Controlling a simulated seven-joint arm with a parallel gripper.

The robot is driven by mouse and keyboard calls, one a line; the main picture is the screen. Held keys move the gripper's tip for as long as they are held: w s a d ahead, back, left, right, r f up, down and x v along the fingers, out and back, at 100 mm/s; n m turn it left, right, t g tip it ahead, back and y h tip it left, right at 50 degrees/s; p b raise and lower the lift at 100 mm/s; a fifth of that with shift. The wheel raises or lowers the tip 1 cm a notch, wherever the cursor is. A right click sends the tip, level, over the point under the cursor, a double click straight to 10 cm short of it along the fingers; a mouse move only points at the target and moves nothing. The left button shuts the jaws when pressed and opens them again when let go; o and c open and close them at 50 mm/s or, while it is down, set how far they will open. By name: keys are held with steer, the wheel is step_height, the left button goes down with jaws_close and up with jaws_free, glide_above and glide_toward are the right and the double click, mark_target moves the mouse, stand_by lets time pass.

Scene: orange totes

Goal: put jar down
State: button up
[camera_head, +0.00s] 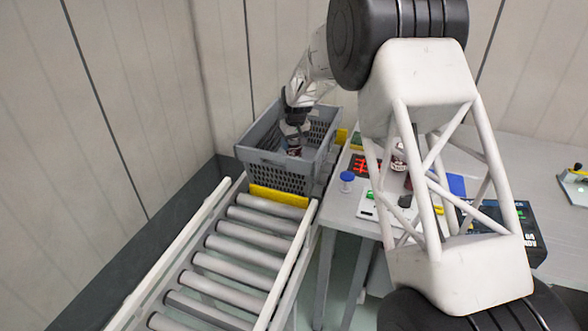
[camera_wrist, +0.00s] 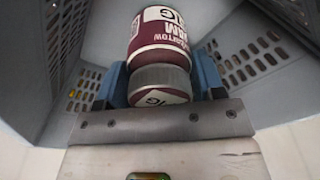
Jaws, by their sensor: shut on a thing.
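The jar (camera_wrist: 158,40) has a dark red and white label and a grey lid, which faces the wrist camera. My gripper (camera_wrist: 161,82) is shut on it, with a blue finger on each side near the lid. In the head view, my gripper (camera_head: 296,128) points down into the grey crate (camera_head: 262,160), and the jar (camera_head: 294,150) is inside the crate walls. The crate's perforated walls (camera_wrist: 88,88) also surround the jar in the wrist view. I cannot tell whether the jar's base touches the crate floor.
The crate stands at the far end of a roller conveyor (camera_head: 235,245), behind a yellow stop bar (camera_head: 278,198). A grey table (camera_head: 530,165) at the right holds a blue-lidded container (camera_head: 347,180), a dark box (camera_head: 520,230) and other items. Walls rise behind and to the left.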

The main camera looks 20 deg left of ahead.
stand_by(0.3)
steer(key=shift+f, duration=3.1)
steer(key=shift+f, duration=0.1)
steer(key=shift+f, duration=1.75)
steer(key=shift+f, duration=0.1)
steer(key=o, duration=1.2)
steer(key=shift+c, duration=0.2)
steer(key=r, duration=0.8)
steer(key=s+d+r, duration=0.1)
steer(key=r, duration=0.3)
